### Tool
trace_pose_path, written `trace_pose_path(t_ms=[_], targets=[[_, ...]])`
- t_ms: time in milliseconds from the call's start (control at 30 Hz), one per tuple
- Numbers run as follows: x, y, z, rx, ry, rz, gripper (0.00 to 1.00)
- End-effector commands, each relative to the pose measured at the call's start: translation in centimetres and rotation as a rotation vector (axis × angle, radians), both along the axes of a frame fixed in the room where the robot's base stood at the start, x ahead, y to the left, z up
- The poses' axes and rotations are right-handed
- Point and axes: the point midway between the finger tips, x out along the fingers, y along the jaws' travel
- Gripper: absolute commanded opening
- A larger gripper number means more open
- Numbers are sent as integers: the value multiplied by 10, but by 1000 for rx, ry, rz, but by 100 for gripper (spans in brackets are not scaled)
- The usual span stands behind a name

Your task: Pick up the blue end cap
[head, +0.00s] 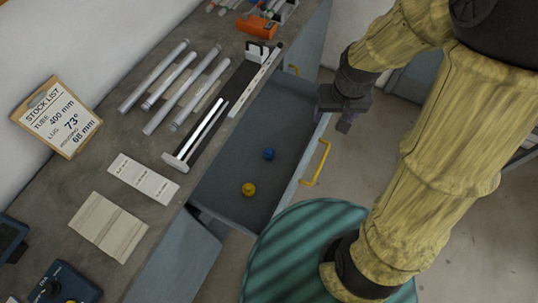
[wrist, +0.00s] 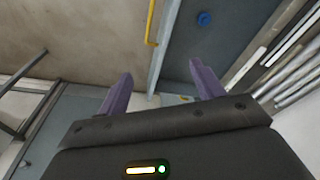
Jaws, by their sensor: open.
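The blue end cap (head: 268,154) lies on the grey floor of an open drawer (head: 232,190) in the head view. It also shows near the top of the wrist view (wrist: 204,19), beyond my fingers. My gripper (head: 344,122) is in the air to the right of the drawer, beyond its front edge and apart from the cap. In the wrist view its two purple fingers (wrist: 158,88) are spread with nothing between them. A yellow cap (head: 249,189) lies in the same drawer, nearer the robot.
The drawer has a yellow handle (head: 317,163) on its front. The workbench (head: 148,190) holds several metal tubes (head: 169,88), a jig with a white stop (head: 205,130), an orange device (head: 257,25) and a stock list board (head: 57,118). Much of the drawer floor is clear.

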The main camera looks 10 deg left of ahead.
Motion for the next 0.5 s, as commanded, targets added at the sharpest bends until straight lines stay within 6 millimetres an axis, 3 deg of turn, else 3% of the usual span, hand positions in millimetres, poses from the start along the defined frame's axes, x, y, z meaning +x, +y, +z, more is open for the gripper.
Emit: trace_pose_path(t_ms=[33,300,400,500], targets=[[13,19,-27,-3,24,42,67],[53,118,-126,-31,115,226,67],[57,149,-157,-43,139,279,67],[58,168,-175,-51,153,311,67]])
